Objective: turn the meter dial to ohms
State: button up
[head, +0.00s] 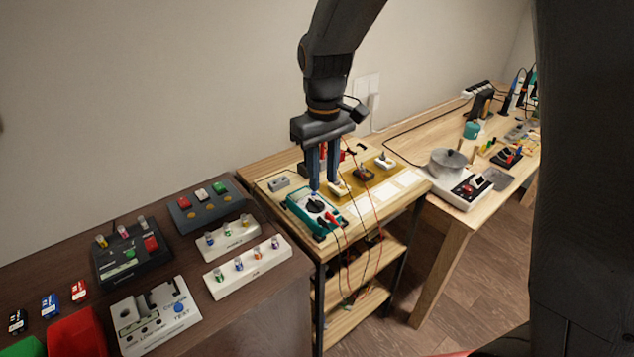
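The meter (302,217) is a teal-edged multimeter with a dark face, lying on the wooden bench in the middle of the head view. Its dial (316,206) is dark and round, and its setting is too small to read. My gripper (323,187) points down from above, with its two blue-grey fingers at the far side of the meter, just above or at the dial. The fingers look close together; whether they touch the dial or hold its knob cannot be told. Red and dark leads run from the meter over the bench's front edge.
Small devices (364,173) stand on a yellow mat right of the meter. A grey block (279,184) lies to its left. A dark table (238,318) with holders and coloured parts fills the left. A hotplate with a pot (447,162) stands on the right bench.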

aim_at(316, 202)
jog(key=shift+w+a+r, duration=0.2)
jog(key=shift+w+a, duration=0.2)
jog(key=shift+a, duration=0.35)
notch_tip(316, 202, down, 7)
jog(key=shift+f+p, duration=0.2)
jog(key=shift+p, duration=0.95)
grip_shut()
